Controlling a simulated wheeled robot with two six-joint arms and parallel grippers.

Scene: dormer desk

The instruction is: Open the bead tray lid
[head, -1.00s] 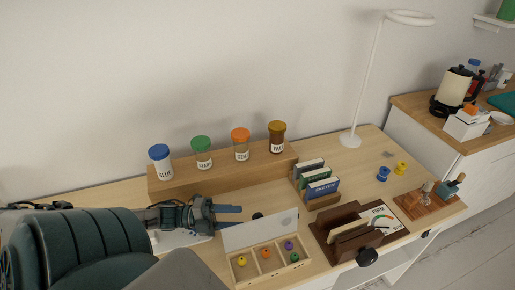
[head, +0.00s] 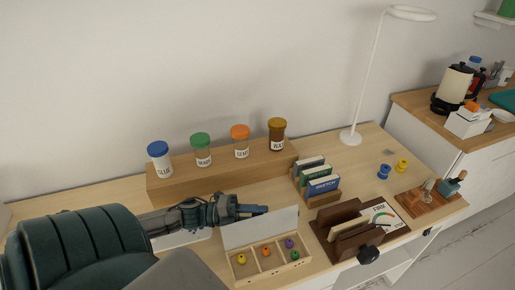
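The bead tray (head: 270,274) is a pale wooden box near the desk's front edge, with yellow, orange, purple and green beads in its compartments. Its whitish lid (head: 262,229) stands raised along the tray's back side, so the compartments are uncovered. My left gripper (head: 254,210) is just behind the lid, at its upper edge, with blue fingers pointing right. The lid may hide part of the fingers. I cannot tell whether they touch the lid or how far apart they are. My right gripper is not in view.
A wooden riser (head: 222,179) with several labelled jars stands behind my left gripper. A card rack (head: 318,185) and a dark brown holder (head: 350,232) stand right of the tray. Blue and yellow spools (head: 384,171) and a white lamp (head: 350,136) are farther right.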

